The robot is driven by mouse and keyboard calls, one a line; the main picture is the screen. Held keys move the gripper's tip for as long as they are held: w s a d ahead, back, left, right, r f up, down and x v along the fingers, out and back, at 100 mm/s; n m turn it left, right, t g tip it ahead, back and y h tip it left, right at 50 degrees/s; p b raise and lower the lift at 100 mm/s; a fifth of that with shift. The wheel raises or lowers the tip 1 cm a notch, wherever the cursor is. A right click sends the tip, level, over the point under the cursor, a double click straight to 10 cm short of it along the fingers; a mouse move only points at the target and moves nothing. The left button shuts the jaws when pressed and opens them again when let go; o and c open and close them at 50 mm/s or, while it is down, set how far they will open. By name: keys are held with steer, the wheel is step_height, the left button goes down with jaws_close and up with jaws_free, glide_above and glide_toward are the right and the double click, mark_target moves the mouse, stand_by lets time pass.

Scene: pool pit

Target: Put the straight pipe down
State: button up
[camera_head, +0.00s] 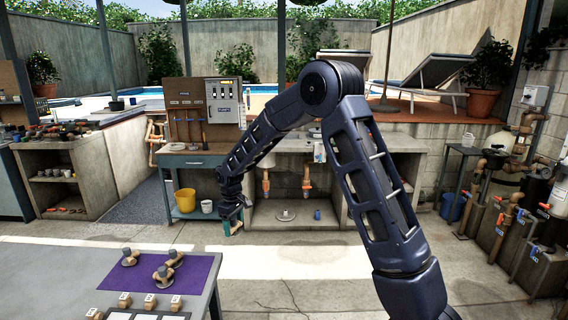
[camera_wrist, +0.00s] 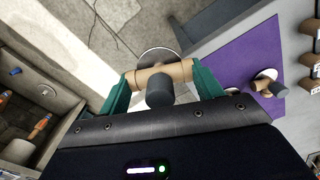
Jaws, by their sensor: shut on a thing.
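My gripper (camera_wrist: 160,78) has green fingers and is shut on a tan pipe piece (camera_wrist: 180,71), which I take to be the straight pipe. It spans the gap between the fingers in the wrist view. A dark grey round stub (camera_wrist: 160,92) sits at its middle, and a pale disc shows partly behind it. In the head view my gripper (camera_head: 233,222) hangs over the floor, right of the grey table (camera_head: 50,262) and apart from it; the held piece is too small to make out there. A purple mat (camera_head: 197,275) lies on the table.
Several tan and grey fittings (camera_head: 130,258) stand on the mat, and labelled blocks (camera_head: 149,302) line the table's front. A yellow bucket (camera_head: 186,200) is on the blue workbench's lower shelf. A counter with open bays (camera_head: 335,210) stands behind my gripper. The concrete floor between is clear.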

steer(key=w+d+f+m, duration=0.2)
steer(key=w+d+f, duration=0.2)
steer(key=d, duration=0.4)
steer(key=w+d+f+m, duration=0.3)
steer(key=w+d+f, duration=0.1)
steer(key=d, duration=0.4)
steer(key=w+d+f+m, duration=0.2)
steer(key=w+d+f, duration=0.2)
steer(key=d, duration=0.5)
steer(key=d+f+m, duration=0.3)
steer(key=d+f, duration=0.2)
steer(key=d, duration=0.6)
steer(key=d+f+m, duration=0.3)
steer(key=d+f, duration=0.1)
steer(key=d, duration=0.7)
steer(key=shift+d+f, duration=0.15)
steer(key=shift+f, duration=0.25)
